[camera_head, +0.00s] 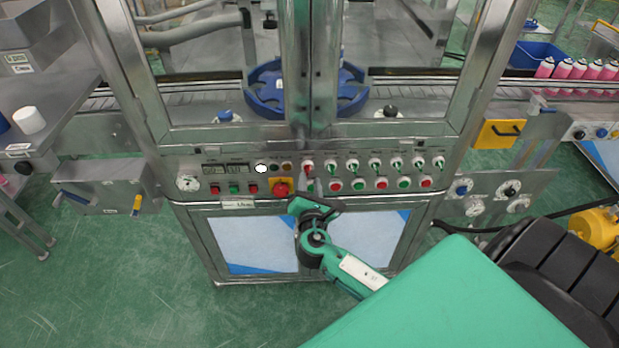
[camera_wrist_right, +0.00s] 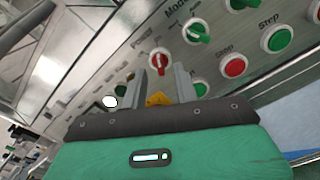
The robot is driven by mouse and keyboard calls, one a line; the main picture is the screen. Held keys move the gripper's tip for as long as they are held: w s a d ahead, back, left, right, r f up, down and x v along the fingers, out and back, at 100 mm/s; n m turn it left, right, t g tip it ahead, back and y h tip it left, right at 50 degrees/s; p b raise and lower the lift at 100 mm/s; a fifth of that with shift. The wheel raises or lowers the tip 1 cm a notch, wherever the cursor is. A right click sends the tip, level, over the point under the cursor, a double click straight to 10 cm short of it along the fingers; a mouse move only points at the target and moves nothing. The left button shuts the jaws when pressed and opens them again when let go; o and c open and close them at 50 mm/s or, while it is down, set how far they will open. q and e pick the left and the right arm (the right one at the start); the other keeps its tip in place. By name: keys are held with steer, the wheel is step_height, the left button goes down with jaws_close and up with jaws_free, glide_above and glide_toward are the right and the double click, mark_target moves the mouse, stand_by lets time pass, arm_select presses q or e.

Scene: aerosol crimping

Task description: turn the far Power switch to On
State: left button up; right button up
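The Power switch (camera_head: 308,167) is a rotary knob with a red handle on a white ring, on the steel control panel. In the right wrist view the switch (camera_wrist_right: 160,60) has the word Power beside it, and its handle points roughly up and down the picture. My right gripper (camera_head: 313,187) is just in front of the panel, below the switch. In the right wrist view its two grey fingers (camera_wrist_right: 161,75) are apart, with the switch showing beyond and between their tips. Nothing is held. I cannot tell whether the fingers touch the panel. My left gripper is not in view.
Several green-handled rotary switches sit to the right, the Mode switch (camera_wrist_right: 196,31) nearest. Red and green push buttons (camera_head: 381,184) line the row below. A red emergency button (camera_head: 281,188) on yellow is at the left. Pink cans (camera_head: 562,70) stand on the conveyor at the right.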

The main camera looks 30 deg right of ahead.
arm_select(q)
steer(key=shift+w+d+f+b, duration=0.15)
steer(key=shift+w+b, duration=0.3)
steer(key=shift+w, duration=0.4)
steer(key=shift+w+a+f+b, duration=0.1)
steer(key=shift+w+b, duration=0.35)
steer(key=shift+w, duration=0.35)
arm_select(e)
steer(key=v, duration=1)
steer(key=shift+s, duration=0.35)
steer(key=shift+a, duration=0.15)
